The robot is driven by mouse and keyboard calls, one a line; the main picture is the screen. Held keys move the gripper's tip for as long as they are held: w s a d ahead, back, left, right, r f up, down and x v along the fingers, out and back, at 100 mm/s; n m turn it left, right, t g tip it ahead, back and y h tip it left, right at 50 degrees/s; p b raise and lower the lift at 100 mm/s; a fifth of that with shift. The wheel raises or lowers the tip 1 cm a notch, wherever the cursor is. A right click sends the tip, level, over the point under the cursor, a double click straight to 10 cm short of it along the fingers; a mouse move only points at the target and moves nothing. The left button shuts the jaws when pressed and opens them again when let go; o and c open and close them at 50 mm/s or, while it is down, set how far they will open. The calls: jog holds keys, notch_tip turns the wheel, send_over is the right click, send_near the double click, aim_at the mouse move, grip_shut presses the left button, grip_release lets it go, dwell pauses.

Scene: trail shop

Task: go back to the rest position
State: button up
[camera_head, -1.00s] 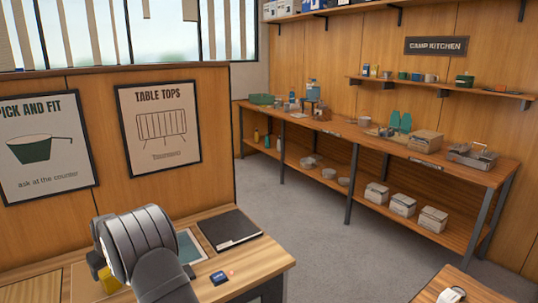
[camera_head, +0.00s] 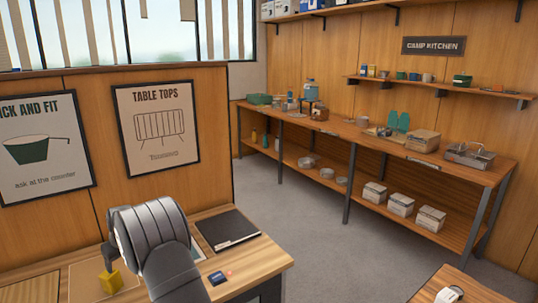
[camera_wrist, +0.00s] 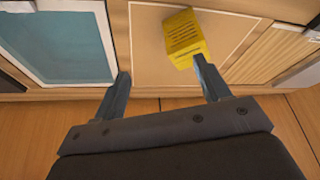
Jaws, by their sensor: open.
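My gripper (camera_wrist: 161,67) is open in the wrist view, with nothing between its two fingers. A yellow block with dark print (camera_wrist: 183,38) lies just beyond the right fingertip; I cannot tell whether they touch. In the head view the yellow block (camera_head: 110,281) sits on the counter at the lower left. My grey arm hides part of the counter there, and most of the gripper is hidden behind it.
A white-framed teal panel (camera_wrist: 65,45) lies left of the block in the wrist view. A black folder (camera_head: 228,229) and a small blue item (camera_head: 217,278) lie on the counter (camera_head: 262,262). A partition wall (camera_head: 215,110) stands behind. A stocked shelf bench (camera_head: 480,168) is across the floor.

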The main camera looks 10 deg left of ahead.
jog(key=w+d+r+m+t+h, duration=0.1)
jog(key=w+d+m, duration=0.2)
jog(key=w+d, duration=1)
jog(key=w+d+r+m+t, duration=0.1)
jog(key=w+d+r+m, duration=0.1)
jog(key=w+d, duration=1.15)
jog(key=w+d+m+h, duration=0.1)
jog(key=w+d+m, duration=0.1)
jog(key=d, duration=1.5)
jog(key=w+d+m+h, duration=0.1)
jog(key=w+d+m, duration=0.1)
jog(key=d, duration=1.5)
jog(key=shift+w+d+f+m, duration=0.15)
jog(key=shift+d+f+m, duration=0.2)
jog(key=shift+m, duration=0.25)
